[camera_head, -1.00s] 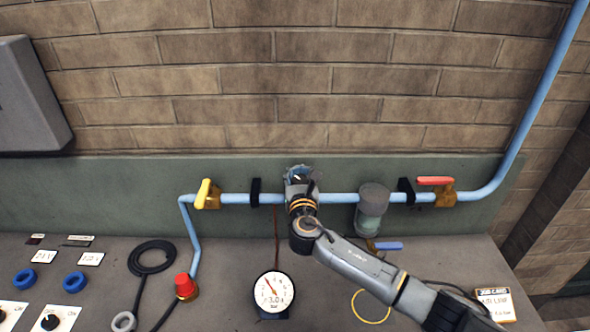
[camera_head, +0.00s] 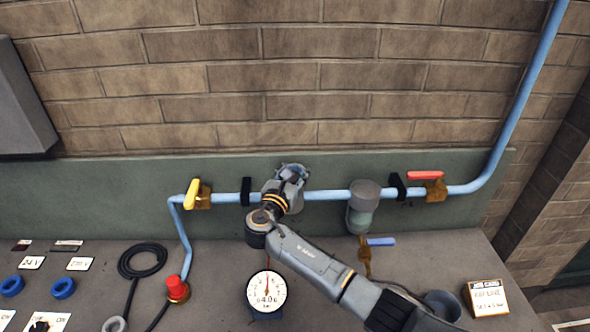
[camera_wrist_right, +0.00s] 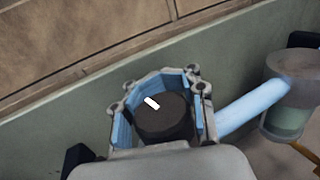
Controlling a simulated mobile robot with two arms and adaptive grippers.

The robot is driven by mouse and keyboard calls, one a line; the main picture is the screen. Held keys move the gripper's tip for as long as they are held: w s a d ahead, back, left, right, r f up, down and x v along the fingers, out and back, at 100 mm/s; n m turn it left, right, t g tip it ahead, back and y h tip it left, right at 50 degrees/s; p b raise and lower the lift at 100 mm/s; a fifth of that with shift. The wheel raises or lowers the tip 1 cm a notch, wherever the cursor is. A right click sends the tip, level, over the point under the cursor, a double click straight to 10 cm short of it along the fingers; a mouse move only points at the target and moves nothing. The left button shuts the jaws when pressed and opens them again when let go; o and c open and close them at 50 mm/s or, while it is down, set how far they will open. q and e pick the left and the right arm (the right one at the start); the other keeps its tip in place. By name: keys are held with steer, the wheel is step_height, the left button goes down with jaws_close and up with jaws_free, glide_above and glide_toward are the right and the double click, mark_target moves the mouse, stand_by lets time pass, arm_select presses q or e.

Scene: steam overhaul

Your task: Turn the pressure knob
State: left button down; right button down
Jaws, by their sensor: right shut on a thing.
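The pressure knob (camera_wrist_right: 162,116) is a dark round knob with a white mark, seen in the right wrist view between the blue-padded fingers of my right gripper (camera_wrist_right: 158,100). The fingers are closed around its sides. In the head view my right gripper (camera_head: 290,176) is at the blue pipe (camera_head: 330,195) and hides the knob. The round white gauge (camera_head: 267,294) below reads about 4.06, with its needle pointing nearly straight up. My left gripper is not in view.
A yellow-handled valve (camera_head: 192,193) is left on the pipe, a red-handled valve (camera_head: 428,176) right. A grey-capped filter bowl (camera_head: 364,207) hangs right of my gripper. A red-capped fitting (camera_head: 174,287), a black hose (camera_head: 142,260) and a job card (camera_head: 486,297) are on the bench.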

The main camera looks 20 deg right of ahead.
steer(key=shift+s+f, duration=0.1)
steer(key=shift+f, duration=0.15)
steer(key=c, duration=1.1)
jaws_free()
steer(key=shift+o, duration=0.3)
steer(key=shift+r, duration=0.15)
steer(key=shift+a, duration=0.1)
steer(key=v, duration=1.2)
steer(key=shift+o, duration=0.2)
